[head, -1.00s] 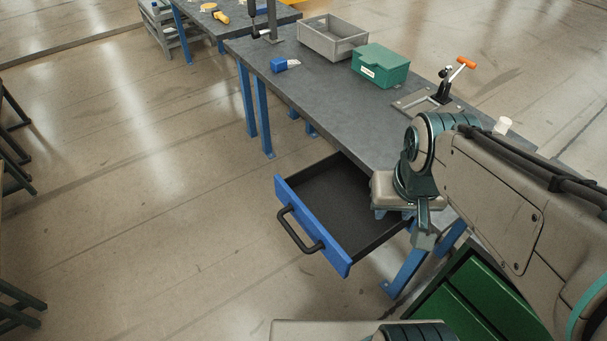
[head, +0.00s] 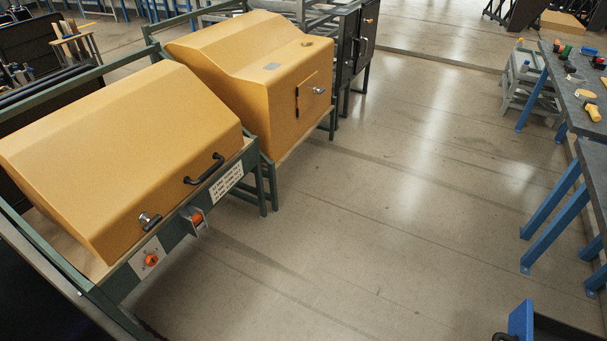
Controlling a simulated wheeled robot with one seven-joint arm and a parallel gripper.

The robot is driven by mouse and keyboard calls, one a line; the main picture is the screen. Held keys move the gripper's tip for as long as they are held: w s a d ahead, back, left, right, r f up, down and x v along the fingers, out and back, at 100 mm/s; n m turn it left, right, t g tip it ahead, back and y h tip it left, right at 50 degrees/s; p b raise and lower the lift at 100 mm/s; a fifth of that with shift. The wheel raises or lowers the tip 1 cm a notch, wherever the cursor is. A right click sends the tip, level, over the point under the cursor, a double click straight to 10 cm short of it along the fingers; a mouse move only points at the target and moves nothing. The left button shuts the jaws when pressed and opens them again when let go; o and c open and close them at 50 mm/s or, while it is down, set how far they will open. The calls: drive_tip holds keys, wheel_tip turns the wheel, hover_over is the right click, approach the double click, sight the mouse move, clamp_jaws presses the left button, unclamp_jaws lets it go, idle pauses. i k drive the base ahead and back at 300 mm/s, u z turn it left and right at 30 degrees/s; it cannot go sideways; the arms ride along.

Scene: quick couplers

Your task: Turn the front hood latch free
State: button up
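A big yellow hood (head: 110,150) sits closed on a green frame at the left of the head view. A black bar handle (head: 205,170) is on its front face. A small silver latch-like fitting (head: 150,220) is at the lower left of that face. Below it, an orange part (head: 151,260) sits on a pale plate on the frame. Another orange part (head: 196,218) sits in a grey bracket under the hood's edge. Which of these is the latch, and its turn, I cannot tell for sure. My gripper is out of view.
A second yellow housing (head: 250,75) with a small door and silver knob (head: 319,90) stands behind. A dark cabinet (head: 355,45) is beyond it. Open floor (head: 390,200) fills the middle. Workbenches (head: 594,160) and a blue drawer front (head: 521,320) are at the right.

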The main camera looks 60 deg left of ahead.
sight(150, 224)
drive_tip(key=u, duration=2.9)
drive_tip(key=i, duration=0.9)
drive_tip(key=u, duration=1.25)
